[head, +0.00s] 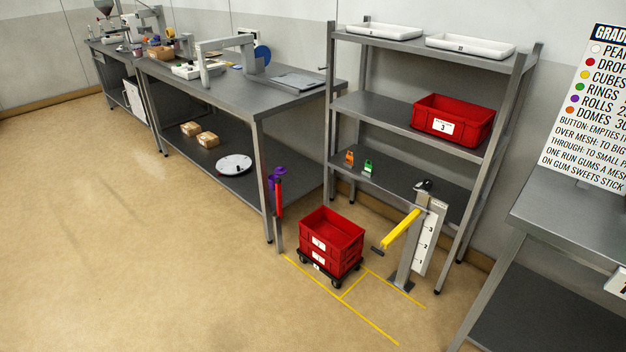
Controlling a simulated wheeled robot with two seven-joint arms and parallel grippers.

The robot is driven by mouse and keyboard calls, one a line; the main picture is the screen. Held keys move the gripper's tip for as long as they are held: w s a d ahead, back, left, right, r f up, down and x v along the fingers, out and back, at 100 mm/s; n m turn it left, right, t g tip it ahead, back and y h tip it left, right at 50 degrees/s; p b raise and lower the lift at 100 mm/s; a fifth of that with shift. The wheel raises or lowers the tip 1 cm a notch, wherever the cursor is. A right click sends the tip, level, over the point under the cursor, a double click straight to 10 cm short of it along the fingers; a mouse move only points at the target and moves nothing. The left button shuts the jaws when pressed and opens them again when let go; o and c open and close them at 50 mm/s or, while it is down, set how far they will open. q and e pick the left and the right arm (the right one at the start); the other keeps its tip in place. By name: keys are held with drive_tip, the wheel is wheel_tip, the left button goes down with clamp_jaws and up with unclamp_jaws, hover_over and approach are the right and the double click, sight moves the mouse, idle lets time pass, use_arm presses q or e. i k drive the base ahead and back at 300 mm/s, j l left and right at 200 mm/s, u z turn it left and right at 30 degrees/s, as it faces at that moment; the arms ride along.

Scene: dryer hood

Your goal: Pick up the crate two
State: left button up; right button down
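Two red crates are stacked on a low black wheeled dolly (345,282) on the floor. The upper crate (340,237) has an open top that looks empty. The lower crate (345,264) sits directly beneath it. Both carry white labels on the front left face, too small to read surely, so I cannot tell from the label which is crate two. Another red crate (470,122), labelled 3, stands on the rack's middle shelf. Neither of my grippers shows in this view.
Yellow floor lines (350,292) run beside the dolly. A post with a yellow arm (402,229) stands close right of the stack; a red-and-black post (278,205) stands to its left. Grey workbench (225,90) and rack (380,58) are behind. Open floor lies in front.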

sight(331, 233)
drive_tip(key=i+z, duration=0.35)
drive_tip(key=i, duration=0.2)
drive_tip(key=i+j+z, duration=0.3)
drive_tip(key=i, duration=0.2)
drive_tip(key=i+j+z, duration=0.35)
drive_tip(key=i, duration=0.2)
